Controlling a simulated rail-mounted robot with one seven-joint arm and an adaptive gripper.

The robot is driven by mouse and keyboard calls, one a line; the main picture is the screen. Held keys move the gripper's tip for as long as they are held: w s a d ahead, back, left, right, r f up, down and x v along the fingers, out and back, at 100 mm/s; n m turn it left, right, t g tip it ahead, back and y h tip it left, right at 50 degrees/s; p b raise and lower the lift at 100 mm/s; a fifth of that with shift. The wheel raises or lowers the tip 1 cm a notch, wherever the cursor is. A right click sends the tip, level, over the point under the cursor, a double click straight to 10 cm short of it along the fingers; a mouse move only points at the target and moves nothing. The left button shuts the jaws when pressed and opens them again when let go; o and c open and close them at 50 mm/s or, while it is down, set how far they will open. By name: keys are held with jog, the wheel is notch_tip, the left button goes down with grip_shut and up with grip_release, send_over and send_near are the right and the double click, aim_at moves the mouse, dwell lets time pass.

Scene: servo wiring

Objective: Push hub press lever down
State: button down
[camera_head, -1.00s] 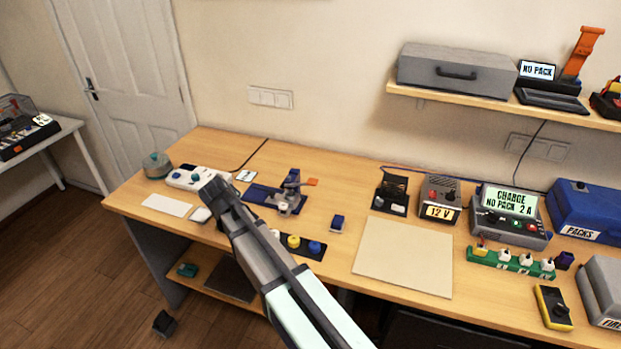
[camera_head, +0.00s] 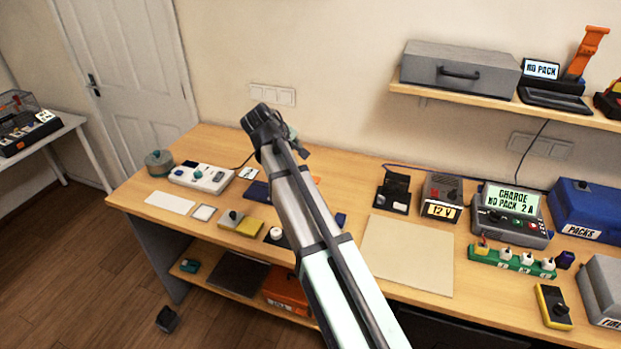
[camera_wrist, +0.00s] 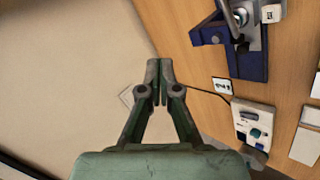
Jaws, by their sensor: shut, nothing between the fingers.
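The hub press is mostly hidden behind my arm in the head view; part of its blue base (camera_head: 257,191) shows to the left of the arm. A small bit of its orange lever end (camera_head: 316,180) shows to the right. The wrist view shows the press's blue base (camera_wrist: 252,62) at the upper right, with a grey metal part (camera_wrist: 231,18) cut off by the top edge. My gripper (camera_head: 262,115) is raised above the back of the bench. In the wrist view its fingertips (camera_wrist: 159,68) are together and empty, left of the press and apart from it.
A yellow-topped block (camera_head: 241,223) lies in front of the press. A beige mat (camera_head: 405,255) is clear. The wall shelf (camera_head: 480,103) overhangs the right side.

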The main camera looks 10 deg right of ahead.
jog(key=shift+f, duration=0.1)
notch_tip(320, 180, down, 8)
jog(key=s+d+b, duration=0.1)
jog(key=d+b, duration=0.1)
jog(key=b, duration=0.2)
jog(key=shift+s+d, duration=0.25)
jog(key=shift+s, duration=0.1)
jog(key=shift+f, duration=0.1)
dwell(1.3)
jog(key=shift+d+f+b, duration=0.15)
jog(key=shift+f+b, duration=0.15)
jog(key=shift+f, duration=0.05)
jog(key=shift+s+d+f+b, duration=0.2)
jog(key=shift+f+b, duration=0.15)
jog(key=shift+f, duration=0.4)
jog(key=shift+s+d+f+b, duration=0.2)
jog(key=shift+f+b, duration=0.1)
jog(key=shift+f, duration=0.4)
dwell(1.8)
jog(key=shift+r, duration=0.1)
dwell(0.5)
jog(key=shift+w+a+r+p, duration=0.2)
jog(key=shift+r+p, duration=0.2)
jog(key=shift+r, duration=0.2)
jog(key=shift+w+a+r+p, duration=0.15)
jog(key=shift+r+p, duration=0.2)
jog(key=shift+r, duration=0.2)
jog(key=shift+w+a+r+p, duration=0.1)
jog(key=shift+a+r+p, duration=0.1)
jog(key=shift+r+p, duration=0.3)
